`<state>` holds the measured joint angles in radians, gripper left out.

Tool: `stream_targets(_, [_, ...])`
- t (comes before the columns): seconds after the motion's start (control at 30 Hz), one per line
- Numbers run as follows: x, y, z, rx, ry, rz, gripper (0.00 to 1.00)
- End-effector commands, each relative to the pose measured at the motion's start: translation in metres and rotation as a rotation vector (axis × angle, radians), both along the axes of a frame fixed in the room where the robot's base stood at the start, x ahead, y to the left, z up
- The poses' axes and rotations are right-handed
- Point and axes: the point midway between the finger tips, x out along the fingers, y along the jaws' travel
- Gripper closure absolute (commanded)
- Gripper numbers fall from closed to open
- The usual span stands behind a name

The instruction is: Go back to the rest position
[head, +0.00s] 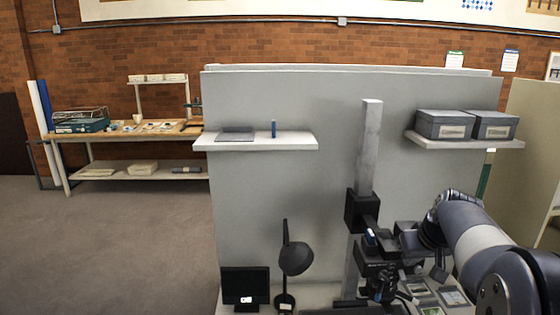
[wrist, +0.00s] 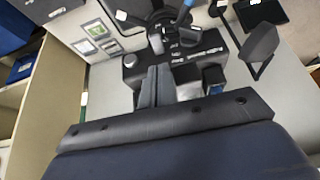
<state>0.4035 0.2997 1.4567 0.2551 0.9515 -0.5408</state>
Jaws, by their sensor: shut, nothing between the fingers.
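My gripper (wrist: 157,72) shows in the wrist view as two grey fingers close together, shut and empty, beyond a dark bar with screws. In the head view my arm comes in from the lower right and bends down to the dark equipment at the foot of a pale post (head: 370,150). There the gripper is hard to tell from the black parts around it. The wrist view shows dark equipment (wrist: 130,62) close beyond the fingers; I cannot tell whether they touch it.
Two grey boxes (head: 445,124) (head: 495,125) sit on the right wall shelf (head: 465,144). The left shelf (head: 255,145) holds a flat grey item and a small blue one. A black monitor (head: 245,287) and a lamp (head: 295,260) stand lower left. Open floor (head: 110,240) lies at left.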

Motion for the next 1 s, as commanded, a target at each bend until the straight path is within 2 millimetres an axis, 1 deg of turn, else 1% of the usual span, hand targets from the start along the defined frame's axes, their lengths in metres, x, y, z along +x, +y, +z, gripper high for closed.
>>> stream_targets(0.03, [0.0,0.0,0.006,-0.001,0.016,0.001,1.0])
stream_targets(0.2, [-0.002,-0.001,0.01,-0.01,0.057,-0.002,1.0])
stream_targets(0.4, [-0.019,-0.002,0.041,-0.009,0.052,-0.003,1.0])
stream_targets(0.6, [-0.028,-0.002,0.061,-0.009,0.054,-0.002,1.0])
stream_targets(0.73, [-0.031,-0.002,0.066,-0.008,0.055,-0.002,1.0])
stream_targets(1.0, [-0.031,-0.002,0.067,-0.008,0.056,-0.002,1.0])
